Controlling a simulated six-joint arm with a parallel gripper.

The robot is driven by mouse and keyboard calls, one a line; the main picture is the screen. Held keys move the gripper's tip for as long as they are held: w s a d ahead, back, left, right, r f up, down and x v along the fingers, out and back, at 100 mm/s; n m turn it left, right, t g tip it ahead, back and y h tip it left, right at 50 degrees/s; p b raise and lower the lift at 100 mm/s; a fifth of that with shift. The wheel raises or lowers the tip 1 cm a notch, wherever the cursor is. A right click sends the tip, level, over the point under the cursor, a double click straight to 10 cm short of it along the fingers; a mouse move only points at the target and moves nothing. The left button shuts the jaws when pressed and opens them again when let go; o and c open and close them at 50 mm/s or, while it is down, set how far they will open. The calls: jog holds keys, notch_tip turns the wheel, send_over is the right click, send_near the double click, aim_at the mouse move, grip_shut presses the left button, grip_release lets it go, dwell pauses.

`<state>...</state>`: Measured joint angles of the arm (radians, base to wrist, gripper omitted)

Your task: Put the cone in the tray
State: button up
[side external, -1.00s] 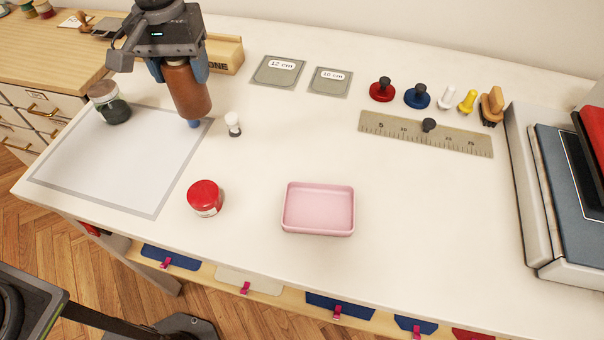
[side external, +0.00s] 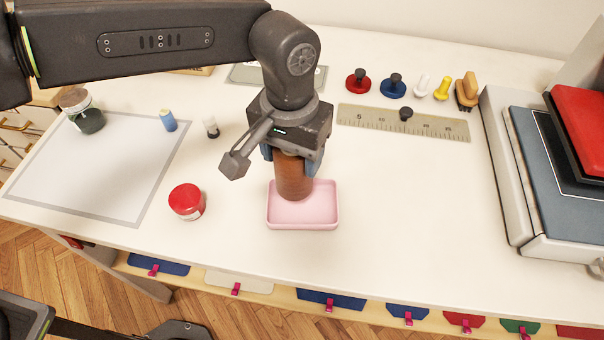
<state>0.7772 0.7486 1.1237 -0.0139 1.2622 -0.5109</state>
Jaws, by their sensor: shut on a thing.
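The brown cone (side external: 293,180) is held upright in my gripper (side external: 288,157), which is shut on its upper part. The pink tray (side external: 314,216) stands at the middle front of the table. The cone's lower end shows over the back left of the tray's inside. I cannot tell from this view whether it touches the tray floor.
A red-lidded jar (side external: 186,201) stands left of the tray. A blue spool (side external: 168,121), a small white-and-dark bottle (side external: 211,128) and a dark jar (side external: 83,112) stand farther back left. A ruler (side external: 375,119) lies behind right. The table right of the tray is clear.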

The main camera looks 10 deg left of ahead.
aim_at(302, 179)
jog(key=shift+s+d+f, duration=0.25)
jog(key=shift+d+f, duration=0.2)
jog(key=shift+d, duration=0.25)
jog(key=shift+f, duration=2)
jog(key=shift+f, duration=0.2)
jog(key=o, duration=1)
notch_tip(302, 179, up, 12)
jog(key=shift+r, duration=0.1)
jog(key=shift+a+r, duration=0.1)
